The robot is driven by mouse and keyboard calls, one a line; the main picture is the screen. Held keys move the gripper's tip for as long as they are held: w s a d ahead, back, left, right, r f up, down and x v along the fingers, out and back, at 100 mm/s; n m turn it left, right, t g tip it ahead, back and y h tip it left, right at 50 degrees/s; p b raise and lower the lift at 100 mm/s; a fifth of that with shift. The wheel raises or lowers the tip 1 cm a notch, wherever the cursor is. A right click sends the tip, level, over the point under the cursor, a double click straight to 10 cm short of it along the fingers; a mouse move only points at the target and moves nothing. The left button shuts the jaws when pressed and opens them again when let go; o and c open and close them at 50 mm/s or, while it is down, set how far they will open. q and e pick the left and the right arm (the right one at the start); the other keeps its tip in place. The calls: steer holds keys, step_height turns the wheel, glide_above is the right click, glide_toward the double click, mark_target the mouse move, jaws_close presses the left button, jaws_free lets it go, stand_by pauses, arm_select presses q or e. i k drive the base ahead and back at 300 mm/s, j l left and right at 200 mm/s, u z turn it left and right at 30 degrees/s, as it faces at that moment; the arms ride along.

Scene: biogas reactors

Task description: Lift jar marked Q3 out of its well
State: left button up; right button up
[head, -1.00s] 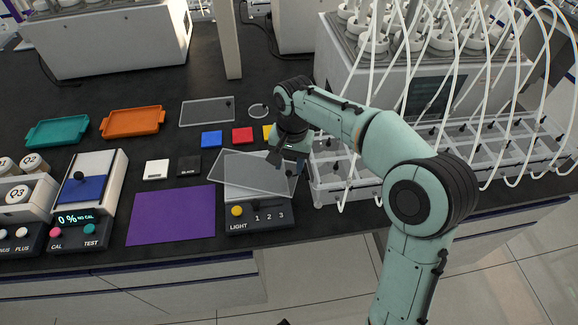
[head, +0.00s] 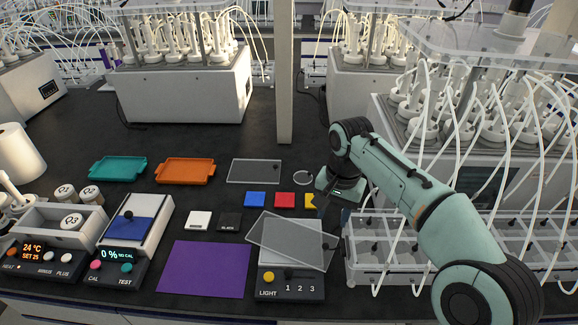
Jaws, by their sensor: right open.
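The jar marked Q3 (head: 71,222) has a pale round lid with a dark label. It sits in the white heater block (head: 40,240) at the far left of the bench. Jars Q1 (head: 65,193) and Q2 (head: 91,195) are just behind it. My right gripper (head: 322,207) is open and empty. It points down beside the yellow square at the right of the bench, far to the right of Q3. My left gripper is out of view.
A white device with a blue panel (head: 123,231) stands right of the heater block. A purple mat (head: 204,268), a light box (head: 290,287) with a clear plate (head: 280,240), and orange (head: 185,171) and teal (head: 118,169) trays lie on the bench. A post (head: 285,75) stands behind.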

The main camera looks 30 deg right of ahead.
mark_target(74, 222)
steer(key=k, duration=1)
